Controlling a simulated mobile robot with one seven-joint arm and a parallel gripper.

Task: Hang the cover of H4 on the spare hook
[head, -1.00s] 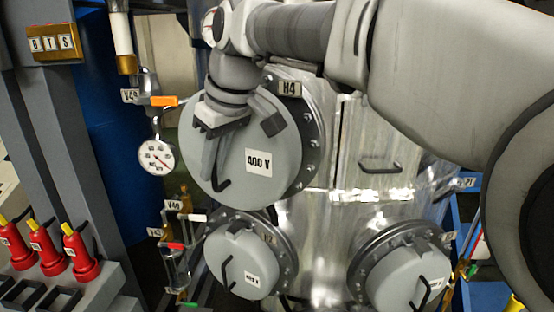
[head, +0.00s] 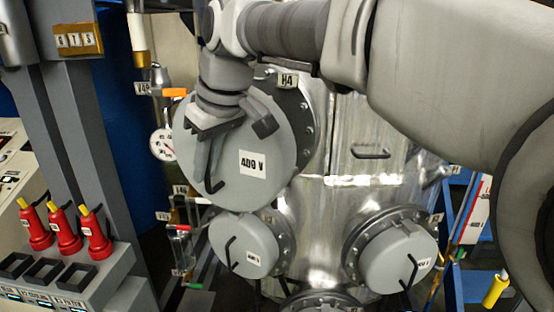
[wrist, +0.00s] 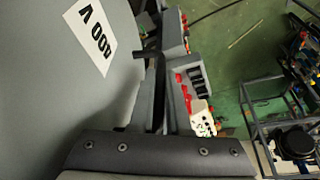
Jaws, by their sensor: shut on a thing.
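The cover of H4 (head: 277,145) is a large round grey disc with a "400 V" label, in the middle of the head view. It stands in front of the bolted flange (head: 307,133) under the H4 plate (head: 286,81), set off to the left of it. My gripper (head: 204,150) is shut on the cover's dark bar handle (head: 212,186); the exact contact is partly hidden. In the wrist view the cover (wrist: 60,75) fills the left side, beside my gripper (wrist: 154,100). I cannot make out a spare hook.
Two smaller covered ports (head: 244,246) (head: 400,258) sit below on the metal vessel (head: 345,190). A pressure gauge (head: 161,144) is close to the cover's left edge and partly hidden. Red yellow-topped devices (head: 64,228) stand on a console at left. Blue framing (head: 460,250) is at right.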

